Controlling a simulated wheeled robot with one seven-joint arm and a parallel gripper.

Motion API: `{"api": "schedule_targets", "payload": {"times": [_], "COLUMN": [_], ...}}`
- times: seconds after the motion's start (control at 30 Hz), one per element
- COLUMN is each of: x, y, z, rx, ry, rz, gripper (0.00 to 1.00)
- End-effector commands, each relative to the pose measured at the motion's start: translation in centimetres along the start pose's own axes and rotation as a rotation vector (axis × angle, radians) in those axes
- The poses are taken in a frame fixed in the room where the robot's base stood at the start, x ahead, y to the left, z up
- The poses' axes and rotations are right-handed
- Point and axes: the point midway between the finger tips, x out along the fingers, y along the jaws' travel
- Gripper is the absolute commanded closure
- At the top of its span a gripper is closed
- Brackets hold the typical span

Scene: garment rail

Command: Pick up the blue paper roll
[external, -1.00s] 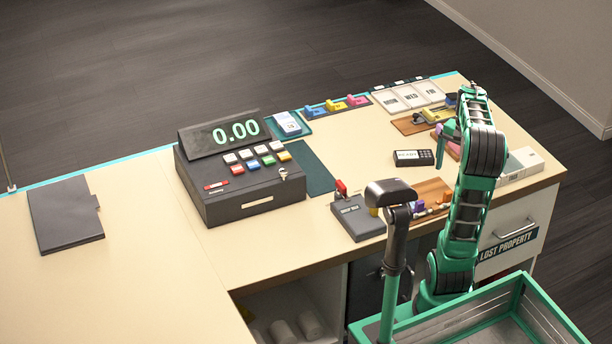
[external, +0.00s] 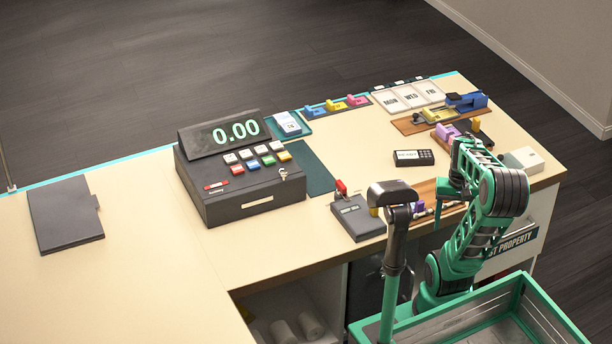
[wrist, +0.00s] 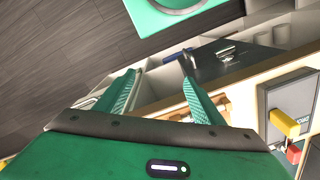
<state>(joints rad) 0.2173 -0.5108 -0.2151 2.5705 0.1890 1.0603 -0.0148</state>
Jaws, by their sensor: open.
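I cannot pick out the blue paper roll for certain. A small blue piece (wrist: 178,55) shows beyond my fingertips in the wrist view, beside a dark panel; I cannot tell whether it is the roll. Pale rolls (external: 282,331) lie in the open shelf under the counter in the external view, and pale round shapes (wrist: 272,37) show at the upper right of the wrist view. My gripper (wrist: 157,70) is open and empty, its green fingers apart over the counter's front edge. In the external view the arm partly hides my gripper.
The counter (external: 130,270) carries a cash register (external: 240,180), a grey box with a red lever (external: 358,218), a black card reader (external: 413,157) and a blue stapler-like tool (external: 467,102). My green-rimmed tray is in front of the counter. The left counter is largely clear.

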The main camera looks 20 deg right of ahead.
Motion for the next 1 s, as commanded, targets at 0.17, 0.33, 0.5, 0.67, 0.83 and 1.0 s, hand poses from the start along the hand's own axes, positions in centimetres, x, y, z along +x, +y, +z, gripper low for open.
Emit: {"api": "schedule_targets", "payload": {"times": [0.17, 0.33, 0.5, 0.67, 0.83, 1.0], "x": [0.5, 0.3, -2.4, -6.9, -11.2, -12.6], "y": [-0.6, -0.4, 0.1, 0.0, -0.1, 0.1], "z": [-1.1, -0.8, 0.0, 0.0, 0.1, -0.3], "rx": [-0.001, -0.002, 0.001, 0.000, 0.000, 0.036], "ry": [-0.013, -0.011, 0.007, 0.007, 0.005, 0.001], "rz": [0.008, 0.007, -0.001, -0.001, 0.000, 0.005], "gripper": [0.55, 0.55, 0.55, 0.55, 0.55, 0.55]}}
